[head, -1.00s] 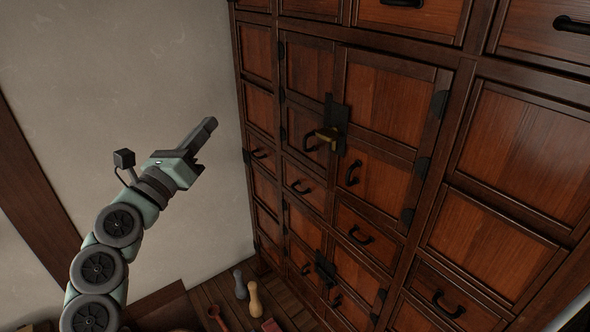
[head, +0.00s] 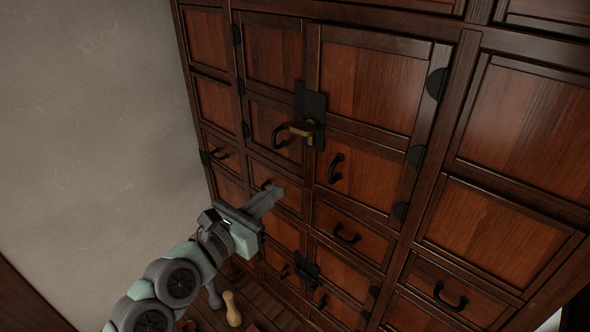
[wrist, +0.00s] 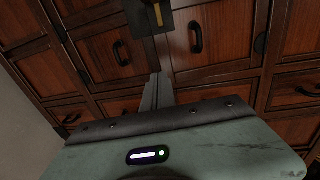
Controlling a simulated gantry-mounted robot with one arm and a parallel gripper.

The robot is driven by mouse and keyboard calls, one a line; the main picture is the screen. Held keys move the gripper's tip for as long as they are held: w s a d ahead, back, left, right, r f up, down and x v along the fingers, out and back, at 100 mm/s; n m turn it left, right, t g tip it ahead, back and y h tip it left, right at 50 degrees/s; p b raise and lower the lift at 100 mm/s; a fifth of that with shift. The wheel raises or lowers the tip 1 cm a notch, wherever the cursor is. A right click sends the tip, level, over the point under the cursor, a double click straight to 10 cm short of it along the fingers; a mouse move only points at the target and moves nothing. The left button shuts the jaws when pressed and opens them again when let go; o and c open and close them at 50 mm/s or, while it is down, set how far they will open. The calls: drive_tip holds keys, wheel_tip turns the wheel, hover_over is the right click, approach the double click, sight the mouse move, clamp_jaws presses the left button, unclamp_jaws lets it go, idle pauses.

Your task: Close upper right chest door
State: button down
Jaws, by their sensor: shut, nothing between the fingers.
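The upper right chest door (head: 368,85) is a brown panelled wooden door with black hinges on its right edge and a black curved handle (head: 335,168). It looks nearly flush with the chest front; I cannot tell if it stands slightly ajar. A dark latch plate with a brass bar (head: 303,128) sits at its left edge, beside the upper left door (head: 272,60). My gripper (head: 275,190) is shut and empty, below and left of the door's handle, in front of the lower drawers. In the wrist view its fingers (wrist: 158,82) point toward the chest below the latch plate (wrist: 150,18).
The tall chest (head: 462,55) fills the right side, with several drawers and black handles (head: 346,234). A plain wall (head: 90,120) is at left. A tan pin-shaped object (head: 232,308) stands on the wooden floor below my arm.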

drive_tip(key=p+x, duration=0.2)
drive_tip(key=x, duration=0.6)
drive_tip(key=shift+w+d, duration=0.2)
drive_tip(key=shift+w, duration=0.15)
drive_tip(key=shift+f, duration=0.1)
